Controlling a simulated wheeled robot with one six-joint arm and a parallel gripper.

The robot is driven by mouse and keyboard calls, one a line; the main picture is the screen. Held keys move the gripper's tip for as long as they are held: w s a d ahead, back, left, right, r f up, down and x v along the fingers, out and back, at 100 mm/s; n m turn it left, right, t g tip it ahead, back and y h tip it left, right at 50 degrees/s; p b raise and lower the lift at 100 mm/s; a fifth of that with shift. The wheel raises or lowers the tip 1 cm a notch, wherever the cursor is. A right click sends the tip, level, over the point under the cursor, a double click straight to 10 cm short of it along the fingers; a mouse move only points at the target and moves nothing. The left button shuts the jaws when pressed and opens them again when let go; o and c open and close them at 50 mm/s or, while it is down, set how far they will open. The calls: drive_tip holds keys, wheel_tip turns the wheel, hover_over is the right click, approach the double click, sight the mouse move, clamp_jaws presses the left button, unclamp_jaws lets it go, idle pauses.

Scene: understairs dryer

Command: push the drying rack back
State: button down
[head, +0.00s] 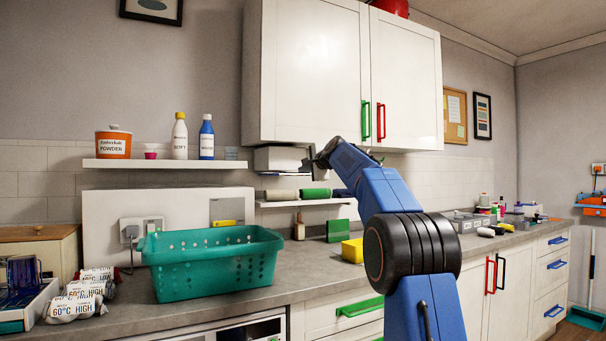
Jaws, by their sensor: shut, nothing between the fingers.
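My arm reaches up from the bottom of the head view, and my gripper (323,156) is a small dark shape at its far end. It is shut and empty, just below the white wall cabinet (320,75). It overlaps the right side of a pale box-like unit (281,158) above the small wall shelf; I cannot tell whether they touch. I cannot clearly pick out a drying rack; my arm hides part of the wall and counter behind it.
A teal basket (210,262) stands on the counter (300,275). Rolled cloths (316,193) lie on the small shelf. A white shelf (165,163) holds an orange tub and bottles. A yellow sponge (352,250) lies near my arm. Several small items crowd the counter's right end.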

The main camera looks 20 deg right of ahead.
drive_tip(key=s+r, duration=0.2)
drive_tip(key=s, duration=0.8)
drive_tip(key=s+a+f+n+g+y, duration=0.1)
drive_tip(key=s+a+f+n+g, duration=0.3)
drive_tip(key=s+a+f, duration=0.65)
drive_tip(key=s+a+f+n+g, duration=0.2)
drive_tip(key=s+a+f+n, duration=0.4)
drive_tip(key=s+f, duration=0.7)
drive_tip(key=s+a+f+n+g, duration=0.2)
drive_tip(key=s+f+n, duration=0.1)
drive_tip(key=s+f, duration=1.1)
drive_tip(key=s+a+f+n+g+h, duration=0.1)
drive_tip(key=s+a+f+n+g, duration=0.1)
drive_tip(key=s+f, duration=1.3)
drive_tip(key=s+n+g, duration=0.1)
drive_tip(key=s+n, duration=0.1)
drive_tip(key=s, duration=0.1)
drive_tip(key=shift+s+a+n+h, duration=0.2)
drive_tip(key=shift+n+h, duration=0.1)
drive_tip(key=shift+d, duration=0.1)
